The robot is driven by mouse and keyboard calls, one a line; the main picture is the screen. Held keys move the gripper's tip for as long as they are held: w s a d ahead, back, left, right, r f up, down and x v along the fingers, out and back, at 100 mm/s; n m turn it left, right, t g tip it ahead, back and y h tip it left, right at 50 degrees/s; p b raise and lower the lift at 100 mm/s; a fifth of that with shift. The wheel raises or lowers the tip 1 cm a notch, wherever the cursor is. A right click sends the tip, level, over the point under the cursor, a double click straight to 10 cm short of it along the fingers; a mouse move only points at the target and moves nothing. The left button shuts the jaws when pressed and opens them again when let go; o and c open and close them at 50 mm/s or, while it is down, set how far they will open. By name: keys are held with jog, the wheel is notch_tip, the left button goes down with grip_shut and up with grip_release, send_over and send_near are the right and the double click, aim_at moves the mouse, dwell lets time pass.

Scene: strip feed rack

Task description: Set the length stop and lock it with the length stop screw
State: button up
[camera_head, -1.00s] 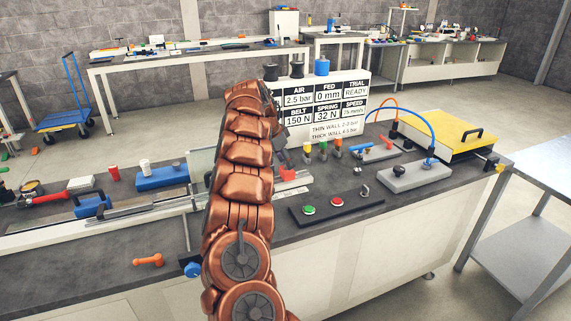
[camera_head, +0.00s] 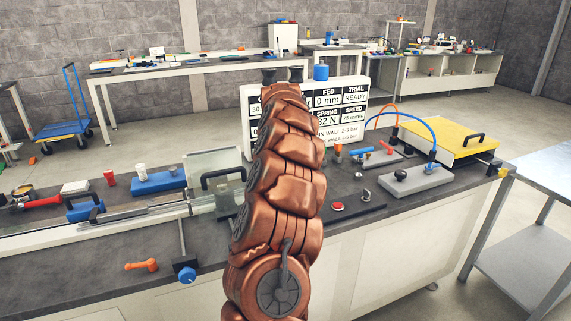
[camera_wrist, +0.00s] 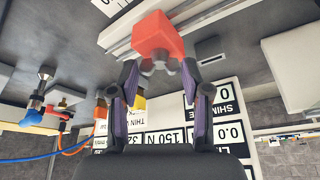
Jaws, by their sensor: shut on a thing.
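The red block (camera_wrist: 155,37), which looks like the length stop, sits on a pale metal rail (camera_wrist: 122,30) in the wrist view. A grey knob (camera_wrist: 160,64), apparently the length stop screw, sticks out of the block toward my gripper (camera_wrist: 160,76). My two fingers are closed on the knob from both sides, just short of the red block. Exact finger contact is hard to see. In the head view my arm hides the gripper, the red block and the knob.
A sign board (camera_head: 342,120) stands behind my arm. A clear guard (camera_head: 205,160) with a black handle is left of it. A red button (camera_head: 338,206), hoses and a yellow-topped box (camera_head: 445,135) are on the right. An orange handle (camera_head: 142,265) lies at the bench front.

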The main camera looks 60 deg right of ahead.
jog(key=shift+s+n+y+p, duration=0.3)
jog(key=shift+n+p, duration=0.2)
jog(key=shift+n, duration=0.4)
jog(key=n+p, duration=0.1)
jog(key=n, duration=0.1)
jog(key=n+t+y+p, duration=0.1)
jog(key=n, duration=0.1)
jog(key=shift+d+n+t, duration=0.2)
jog(key=shift+n+t, duration=0.1)
jog(key=n+y, duration=0.1)
jog(key=n, duration=0.2)
jog(key=shift+s+d+f+t+p, duration=0.1)
jog(key=shift+t+p, duration=0.2)
jog(key=shift+n+y, duration=0.6)
jog(key=shift+n, duration=0.7)
jog(key=o, duration=1.2)
jog(key=shift+c, duration=0.2)
